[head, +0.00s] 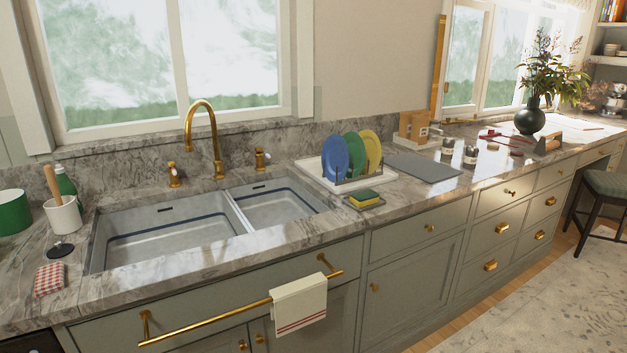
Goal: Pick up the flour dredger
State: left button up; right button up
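Two small metallic shaker-like containers stand on the marble counter (395,213) right of the sink. One container (447,146) is at the left, beside the grey board. The other container (470,156) is just to its right and a little nearer. Either could be the flour dredger; they are too small to tell which. Both look upright, and nothing is touching them. Neither of my grippers shows in the head view.
A dish rack with plates (335,158), a sponge (365,198) and a grey board (423,166) lie left of the containers. A dark vase with plants (530,117) stands to the right. A towel (299,303) hangs on the front rail. A stool (606,187) stands at far right.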

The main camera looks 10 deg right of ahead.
aim_at(448, 146)
jog(key=i+l, duration=0.2)
jog(key=l, duration=0.15)
jog(key=i+l+u, duration=0.1)
jog(key=i+l, duration=0.35)
jog(key=l, duration=0.2)
jog(key=i+l+u, duration=0.1)
jog(key=l, duration=0.25)
jog(key=i+l, duration=0.3)
jog(key=i+l+u, duration=0.15)
jog(key=l, duration=0.25)
jog(key=i, duration=0.05)
